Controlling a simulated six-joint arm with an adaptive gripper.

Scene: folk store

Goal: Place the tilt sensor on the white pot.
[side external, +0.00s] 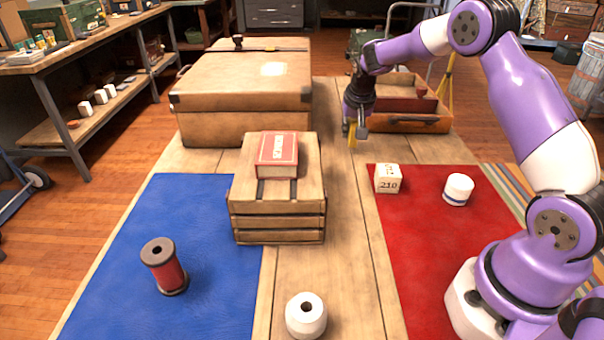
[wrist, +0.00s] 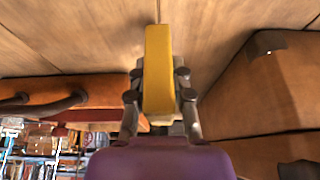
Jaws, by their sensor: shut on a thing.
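My gripper (side external: 354,132) is shut on a slim yellow bar (wrist: 158,70), held upright above the wooden table beyond the red mat. The yellow bar also shows below the fingers in the side view (side external: 352,143). No label on it can be read, so I cannot tell by sight that it is the tilt sensor. A round white pot (side external: 306,321) with a dark hole in its top stands on bare wood at the near edge. A white jar with a blue band (side external: 458,190) stands on the red mat. The gripper is far from the pot and above table height.
A cream cube marked 210 (side external: 387,179) is on the red mat (side external: 425,260). A wooden crate (side external: 278,225) bears a red book (side external: 277,155). A large suitcase (side external: 240,95) and an open toolbox (side external: 434,123) stand behind. A red spool (side external: 165,267) stands on the blue mat (side external: 215,220).

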